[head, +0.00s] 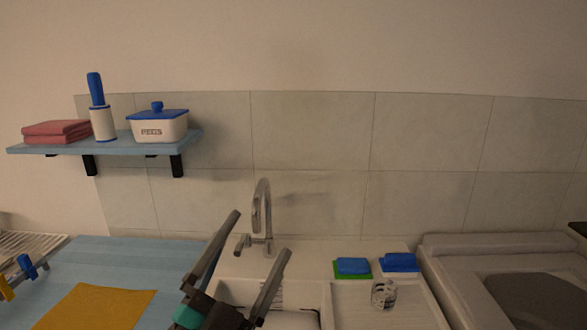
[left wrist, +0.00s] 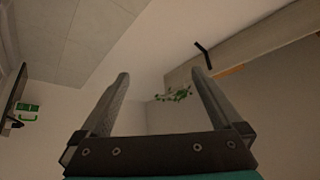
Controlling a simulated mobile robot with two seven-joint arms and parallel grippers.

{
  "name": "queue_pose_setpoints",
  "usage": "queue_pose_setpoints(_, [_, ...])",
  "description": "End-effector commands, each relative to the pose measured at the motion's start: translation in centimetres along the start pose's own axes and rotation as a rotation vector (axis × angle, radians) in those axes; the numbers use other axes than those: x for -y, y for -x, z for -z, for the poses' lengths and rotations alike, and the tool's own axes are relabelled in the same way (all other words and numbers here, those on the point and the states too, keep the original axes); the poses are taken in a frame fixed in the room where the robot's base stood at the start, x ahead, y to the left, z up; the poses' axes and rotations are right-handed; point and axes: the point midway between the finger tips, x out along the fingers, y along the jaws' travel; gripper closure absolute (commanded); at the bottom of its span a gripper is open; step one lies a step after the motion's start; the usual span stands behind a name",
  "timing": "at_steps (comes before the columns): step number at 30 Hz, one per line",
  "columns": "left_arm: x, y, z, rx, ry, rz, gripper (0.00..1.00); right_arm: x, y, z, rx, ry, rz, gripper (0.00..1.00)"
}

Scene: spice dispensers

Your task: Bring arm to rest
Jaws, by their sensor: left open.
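My left gripper (head: 262,233) comes up from the bottom of the head view, in front of the sink area. Its two grey fingers are spread apart with nothing between them. In the left wrist view the open fingers (left wrist: 160,76) point toward the bare wall and ceiling. My right gripper is not in view.
A shelf (head: 120,148) holds pink towels (head: 57,132), a lint roller (head: 101,108) and a PEGS box (head: 158,127). A faucet (head: 262,210) stands behind my gripper. A glass (head: 383,294), blue sponges (head: 353,266) and a yellow cloth (head: 95,307) lie around. The air above is clear.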

Motion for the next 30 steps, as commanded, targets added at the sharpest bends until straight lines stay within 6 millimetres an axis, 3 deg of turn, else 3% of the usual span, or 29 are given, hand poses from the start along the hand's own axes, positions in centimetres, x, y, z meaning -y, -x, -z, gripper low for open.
queue_pose_setpoints(6, [0.6, 5.0, -9.1, 0.476, 0.205, 0.088, 0.00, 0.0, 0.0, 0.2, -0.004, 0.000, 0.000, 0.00])
queue_pose_setpoints(9, [-0.6, 8.7, -12.6, 0.700, 0.294, 0.082, 0.00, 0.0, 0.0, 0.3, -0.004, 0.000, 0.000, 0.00])
queue_pose_setpoints(13, [-3.4, 14.5, -15.7, 0.988, 0.406, 0.029, 0.00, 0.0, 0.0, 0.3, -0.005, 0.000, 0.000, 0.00])
queue_pose_setpoints(17, [-6.6, 20.8, -16.8, 1.253, 0.509, -0.069, 0.00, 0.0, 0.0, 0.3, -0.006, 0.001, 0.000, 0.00])
queue_pose_setpoints(21, [-9.6, 26.4, -16.1, 1.472, 0.599, -0.194, 0.00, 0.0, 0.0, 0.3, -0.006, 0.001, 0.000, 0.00])
queue_pose_setpoints(28, [-13.1, 33.7, -12.6, 1.730, 0.717, -0.416, 0.00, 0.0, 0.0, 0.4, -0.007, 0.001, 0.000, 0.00])
queue_pose_setpoints(30, [-14.5, 34.4, -13.9, 1.745, 0.717, -0.431, 0.00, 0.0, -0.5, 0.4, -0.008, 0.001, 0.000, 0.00])
